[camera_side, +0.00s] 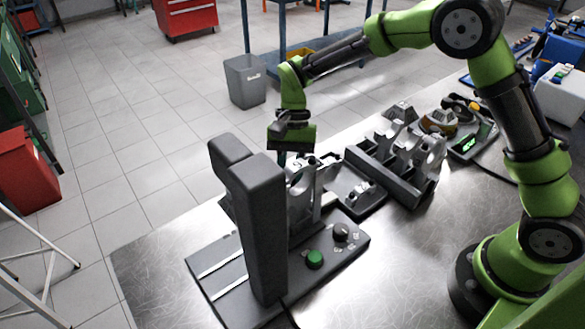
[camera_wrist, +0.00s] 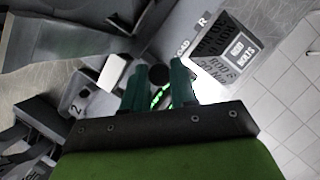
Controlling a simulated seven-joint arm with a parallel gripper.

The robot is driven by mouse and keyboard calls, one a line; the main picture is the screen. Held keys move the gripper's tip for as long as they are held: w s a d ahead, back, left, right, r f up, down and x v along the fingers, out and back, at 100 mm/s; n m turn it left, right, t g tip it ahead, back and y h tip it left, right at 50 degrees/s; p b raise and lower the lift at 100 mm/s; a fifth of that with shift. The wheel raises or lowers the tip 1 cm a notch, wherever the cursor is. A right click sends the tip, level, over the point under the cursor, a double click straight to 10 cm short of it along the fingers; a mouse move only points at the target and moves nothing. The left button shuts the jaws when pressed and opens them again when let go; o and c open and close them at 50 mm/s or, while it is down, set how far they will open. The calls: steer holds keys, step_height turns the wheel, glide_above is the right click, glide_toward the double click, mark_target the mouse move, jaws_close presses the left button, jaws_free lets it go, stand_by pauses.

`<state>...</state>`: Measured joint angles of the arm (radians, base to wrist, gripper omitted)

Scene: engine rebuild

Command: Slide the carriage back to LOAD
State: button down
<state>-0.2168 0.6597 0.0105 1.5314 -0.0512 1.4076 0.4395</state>
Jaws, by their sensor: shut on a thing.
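The press (camera_side: 262,215) stands on the bench with two tall dark columns on a flat base. My gripper (camera_side: 292,157) points down behind the columns in the side view, so its fingertips are largely hidden there. In the wrist view my gripper's two dark green fingers (camera_wrist: 158,88) are on either side of a round black knob (camera_wrist: 158,74), apparently the carriage's, and are shut on it. The carriage body is mostly hidden in both views.
The base carries a green button (camera_side: 314,259) and a dark dial (camera_side: 341,232). A dark rack of metal parts (camera_side: 398,160) stands to the right. A labelled rod bolts box (camera_wrist: 225,48) lies close to the fingers. The front of the bench (camera_side: 395,280) is clear.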

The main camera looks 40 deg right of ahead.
steer(key=shift+d, duration=0.45)
steer(key=c, duration=0.9)
jaws_free()
steer(key=shift+a, duration=0.15)
steer(key=shift+w+r, duration=0.2)
steer(key=shift+r, duration=0.3)
steer(key=v, duration=1.6)
steer(key=shift+f, duration=0.15)
